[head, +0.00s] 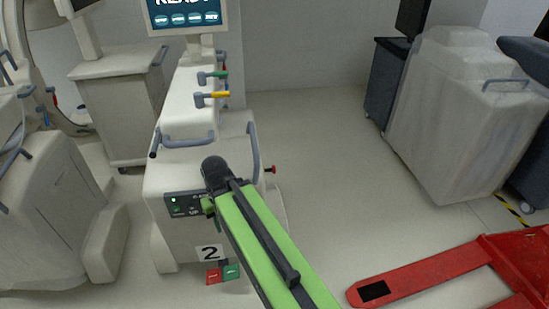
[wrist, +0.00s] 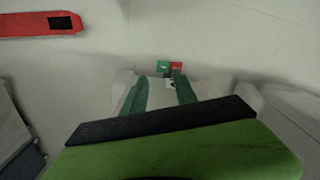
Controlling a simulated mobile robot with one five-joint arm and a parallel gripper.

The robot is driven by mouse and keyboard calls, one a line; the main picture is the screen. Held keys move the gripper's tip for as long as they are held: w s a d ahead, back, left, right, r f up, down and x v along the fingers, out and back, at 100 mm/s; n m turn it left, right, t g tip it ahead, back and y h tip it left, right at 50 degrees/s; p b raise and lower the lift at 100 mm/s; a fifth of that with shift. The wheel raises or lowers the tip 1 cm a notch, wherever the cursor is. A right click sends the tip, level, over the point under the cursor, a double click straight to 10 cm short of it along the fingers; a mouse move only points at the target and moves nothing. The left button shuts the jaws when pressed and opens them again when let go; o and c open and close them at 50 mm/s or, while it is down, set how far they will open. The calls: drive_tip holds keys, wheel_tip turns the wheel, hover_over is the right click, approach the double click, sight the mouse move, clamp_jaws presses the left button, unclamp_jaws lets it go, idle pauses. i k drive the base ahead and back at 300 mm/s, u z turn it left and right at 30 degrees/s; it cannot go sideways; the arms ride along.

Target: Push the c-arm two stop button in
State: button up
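The c-arm two cart (head: 160,225) is the white unit marked with a "2" plate (head: 209,253). A red button (head: 273,169) on a dark stem sticks out from its right side, beside the grey side handle; it looks like the stop button. I cannot tell whether it is in or out. My green arm reaches over the cart's front right, left of the button and not touching it in the picture. In the wrist view my gripper (wrist: 161,77) has two green fingers apart with nothing between them. The button does not show clearly in the wrist view.
Red and green pedals (head: 222,273) lie at the cart's foot. Another white cart (head: 45,220) stands left. A covered cart (head: 465,120) stands right, with a red pallet jack (head: 420,277) in front. The floor between the cart and the covered cart is clear.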

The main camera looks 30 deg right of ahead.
sight(273, 169)
drive_tip(key=z, duration=0.45)
drive_tip(key=k, duration=1.15)
drive_tip(key=u, duration=0.45)
drive_tip(key=i, duration=1.95)
drive_tip(key=u, duration=0.05)
